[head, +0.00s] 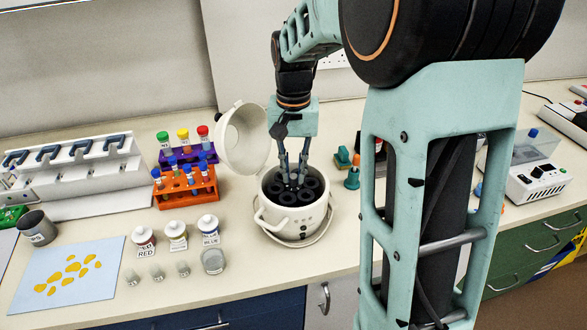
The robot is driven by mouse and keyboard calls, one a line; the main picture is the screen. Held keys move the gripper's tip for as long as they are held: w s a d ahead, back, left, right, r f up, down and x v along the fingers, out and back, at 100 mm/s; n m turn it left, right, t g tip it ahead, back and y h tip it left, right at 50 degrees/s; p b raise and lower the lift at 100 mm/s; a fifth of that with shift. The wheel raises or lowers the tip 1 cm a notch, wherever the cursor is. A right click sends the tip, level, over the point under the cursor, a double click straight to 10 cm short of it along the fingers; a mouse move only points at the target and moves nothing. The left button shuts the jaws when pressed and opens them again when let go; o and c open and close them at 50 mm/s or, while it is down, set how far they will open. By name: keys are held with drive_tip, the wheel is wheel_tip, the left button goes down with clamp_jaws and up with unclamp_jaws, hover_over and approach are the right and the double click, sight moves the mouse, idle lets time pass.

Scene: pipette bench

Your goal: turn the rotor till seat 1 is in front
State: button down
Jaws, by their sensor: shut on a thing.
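The rotor (288,196) is a dark disc with several round seats, inside a round white centrifuge (296,233) near the front of the bench. The centrifuge's white lid (242,138) stands open behind it to the left. My gripper (293,183) reaches down into the bowl from above, with its fingertips at the middle of the rotor, shut on its hub. The fingers partly hide the rotor's centre and back seats. The seat numbers are too small to read, so I cannot tell which one is in front.
An orange rack (185,190) and a purple rack with capped tubes stand left of the centrifuge. Labelled bottles (209,230) and a clear beaker (213,261) stand at its front left. A blue mat (62,285) lies far left. My arm hides much of the right side.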

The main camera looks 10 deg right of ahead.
drive_tip(key=n, duration=0.6)
drive_tip(key=shift+p, duration=0.35)
drive_tip(key=shift+n, duration=0.4)
drive_tip(key=c, duration=1.9)
unclamp_jaws()
wheel_tip(320, 180, up, 12)
drive_tip(key=shift+d, duration=0.1)
